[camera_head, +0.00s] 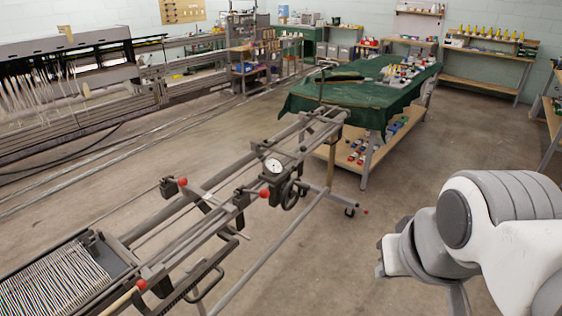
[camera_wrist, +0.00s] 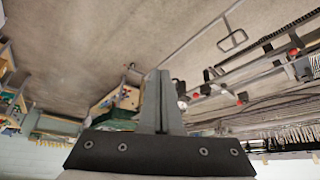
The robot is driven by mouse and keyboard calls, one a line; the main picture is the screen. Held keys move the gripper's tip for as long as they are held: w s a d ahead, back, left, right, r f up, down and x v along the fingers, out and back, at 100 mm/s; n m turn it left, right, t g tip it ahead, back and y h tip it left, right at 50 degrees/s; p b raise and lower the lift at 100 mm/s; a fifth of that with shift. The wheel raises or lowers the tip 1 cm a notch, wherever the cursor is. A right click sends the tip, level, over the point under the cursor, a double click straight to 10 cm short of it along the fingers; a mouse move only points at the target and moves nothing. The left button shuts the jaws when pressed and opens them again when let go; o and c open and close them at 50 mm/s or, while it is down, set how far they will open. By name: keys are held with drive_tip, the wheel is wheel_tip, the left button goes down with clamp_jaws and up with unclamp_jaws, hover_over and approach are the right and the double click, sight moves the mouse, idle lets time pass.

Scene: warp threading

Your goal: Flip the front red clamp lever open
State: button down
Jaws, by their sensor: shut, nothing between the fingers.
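The long grey metal warp frame (camera_head: 213,205) runs diagonally across the head view. It carries red-knobbed levers: one knob (camera_head: 264,193) beside the dial, one knob (camera_head: 182,182) on the far rail, and one knob (camera_head: 141,284) at the near end. I cannot tell which is the front clamp lever or how far each is turned. Red knobs also show in the wrist view, one (camera_wrist: 242,97) right of my fingers. My gripper (camera_wrist: 158,73) is shut and empty, with its fingers together. It is well away from the frame and touches nothing.
A round white dial (camera_head: 273,166) and a dark handwheel (camera_head: 291,194) sit on the frame. A bed of pale threads (camera_head: 55,282) lies at lower left. A green-covered table (camera_head: 365,95) stands behind. Bare floor (camera_head: 345,250) lies between my arm and the frame.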

drive_tip(key=shift+f, duration=0.1)
drive_tip(key=w+a+f+m+g+y+b, duration=0.65)
drive_tip(key=w+a+f+m+y, duration=0.45)
drive_tip(key=w+a+f, duration=0.5)
drive_tip(key=w+d+f+m+t+y+b, duration=0.2)
drive_tip(key=w+d+f+m+t, duration=0.1)
drive_tip(key=w+f+m+t, duration=0.4)
drive_tip(key=w+d+f+m+t+y+b, duration=0.2)
drive_tip(key=w+f+m+t+b, duration=0.1)
drive_tip(key=w+f+m+t, duration=0.4)
drive_tip(key=w+f+m, duration=0.2)
drive_tip(key=w+m, duration=0.1)
drive_tip(key=w, duration=0.1)
drive_tip(key=shift+w+d+t+y+b, duration=0.2)
drive_tip(key=shift+d+t+y+b, duration=0.1)
drive_tip(key=shift+d+t+y, duration=0.1)
drive_tip(key=r+b+x, duration=0.1)
drive_tip(key=r+x, duration=0.1)
drive_tip(key=x, duration=1.1)
drive_tip(key=shift+d+r, duration=0.4)
drive_tip(key=shift+d, duration=0.05)
